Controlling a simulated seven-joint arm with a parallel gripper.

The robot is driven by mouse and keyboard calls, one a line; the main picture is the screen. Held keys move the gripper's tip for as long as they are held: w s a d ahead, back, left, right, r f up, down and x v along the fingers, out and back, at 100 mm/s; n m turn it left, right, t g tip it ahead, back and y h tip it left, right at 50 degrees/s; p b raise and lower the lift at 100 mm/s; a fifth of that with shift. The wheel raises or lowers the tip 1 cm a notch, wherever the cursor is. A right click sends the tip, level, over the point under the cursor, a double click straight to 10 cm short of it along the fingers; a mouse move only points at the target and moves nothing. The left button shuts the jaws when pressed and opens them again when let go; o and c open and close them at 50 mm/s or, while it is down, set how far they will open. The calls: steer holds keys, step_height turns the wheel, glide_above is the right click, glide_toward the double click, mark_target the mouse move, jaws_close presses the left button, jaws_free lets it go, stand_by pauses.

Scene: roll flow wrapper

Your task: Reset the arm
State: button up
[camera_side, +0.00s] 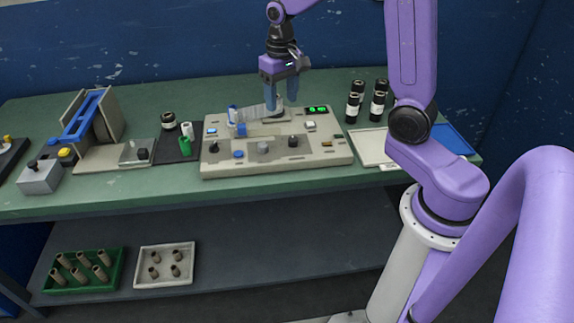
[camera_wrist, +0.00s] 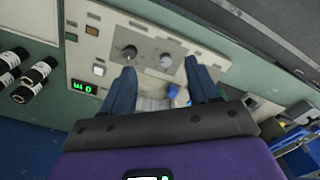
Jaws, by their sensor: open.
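My gripper (camera_side: 279,108) is above the back part of the beige wrapper machine (camera_side: 325,157) in the side view, fingers pointing down. In the wrist view my gripper (camera_wrist: 165,88) shows two blue fingers spread apart with nothing held between them. The machine panel (camera_wrist: 210,57) carries knobs, buttons and a lit green display (camera_wrist: 84,87). A blue part and a pale plate lie beneath the fingers. In the side view the fingertips overlap the machine's rear, and I cannot tell whether they touch it.
Several black rolls with white labels (camera_side: 353,108) stand right of the machine, by a white tray (camera_side: 372,148). Green (camera_side: 84,289) and white (camera_side: 165,281) trays of cores sit on the lower shelf.

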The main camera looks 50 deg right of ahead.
steer(key=s+a+r+n, duration=0.1)
steer(key=s+a+n, duration=0.7)
steer(key=s+a, duration=0.3)
steer(key=s+d+n, duration=0.1)
steer(key=s+n, duration=0.6)
steer(key=s, duration=0.8)
steer(key=shift+s, duration=0.35)
